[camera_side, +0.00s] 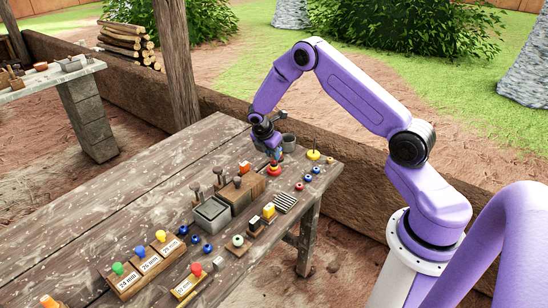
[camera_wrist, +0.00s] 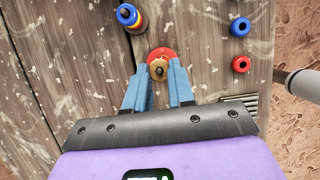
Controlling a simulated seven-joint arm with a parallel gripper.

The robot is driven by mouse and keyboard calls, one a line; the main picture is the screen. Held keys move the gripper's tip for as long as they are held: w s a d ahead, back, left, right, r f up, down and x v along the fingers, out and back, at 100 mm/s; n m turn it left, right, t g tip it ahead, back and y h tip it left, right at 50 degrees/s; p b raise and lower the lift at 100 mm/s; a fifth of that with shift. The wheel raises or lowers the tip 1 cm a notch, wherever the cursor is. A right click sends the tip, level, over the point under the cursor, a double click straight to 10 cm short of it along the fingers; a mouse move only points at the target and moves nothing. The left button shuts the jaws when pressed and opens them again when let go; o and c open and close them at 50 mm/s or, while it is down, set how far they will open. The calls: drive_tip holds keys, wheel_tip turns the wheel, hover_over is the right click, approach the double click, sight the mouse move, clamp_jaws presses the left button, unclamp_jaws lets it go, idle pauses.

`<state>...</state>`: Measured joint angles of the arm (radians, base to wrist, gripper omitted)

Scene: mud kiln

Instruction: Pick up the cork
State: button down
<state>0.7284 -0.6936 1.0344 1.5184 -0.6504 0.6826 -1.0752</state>
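The cork (camera_wrist: 158,70) shows in the wrist view as a small tan round piece with a dark centre, seen from above. It sits over a red round piece (camera_wrist: 162,54) on the wooden table. My gripper (camera_wrist: 159,66) has its two blue fingers apart, with their tips on either side of the cork. I cannot tell whether either finger touches it. In the side view my gripper (camera_side: 274,161) points down, low over the red piece (camera_side: 275,170), and largely hides the cork.
A blue ring (camera_wrist: 240,27) and a red ring (camera_wrist: 241,64) lie to the right. In the side view, a wooden block with pegs (camera_side: 243,190) stands left of my gripper.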

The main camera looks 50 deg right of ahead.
drive_tip(key=shift+r, duration=0.15)
drive_tip(key=shift+r, duration=0.65)
drive_tip(key=s+a+r, duration=0.2)
drive_tip(key=s+r, duration=0.3)
drive_tip(key=s, duration=0.1)
drive_tip(key=s+a+r, duration=0.2)
drive_tip(key=s+r, duration=0.4)
drive_tip(key=s, duration=0.1)
drive_tip(key=shift+s+a+r, duration=0.15)
drive_tip(key=shift+a+r, duration=0.05)
drive_tip(key=shift+a, duration=0.05)
drive_tip(key=c, duration=1.8)
unclamp_jaws()
drive_tip(key=shift+r, duration=0.15)
drive_tip(key=shift+r, duration=0.1)
